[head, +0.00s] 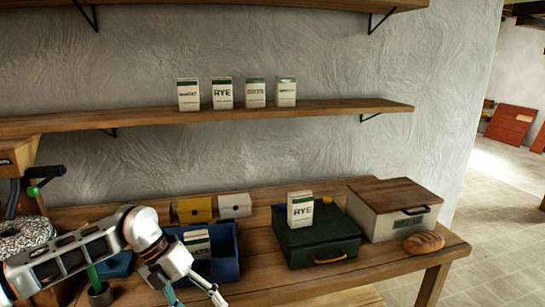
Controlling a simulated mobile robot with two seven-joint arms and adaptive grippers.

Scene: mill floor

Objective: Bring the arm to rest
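My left arm reaches in from the left, low over the wooden table (370,272). My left gripper (194,297) is in front of the blue bin (226,268), at the bottom edge of the head view. Its white finger and its teal-tipped finger stand apart, and nothing shows between them. A green-and-white carton (197,243) is in the blue bin, partly hidden by the bin wall and my arm. My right gripper is not in view.
A dark green case (318,245) carries a rye carton (300,209). Beside it are a wood-lidded box (395,208) and a loaf (424,242). Several cartons, one marked rye (222,94), stand on the wall shelf (340,108). A speckled millstone (24,235) is at left.

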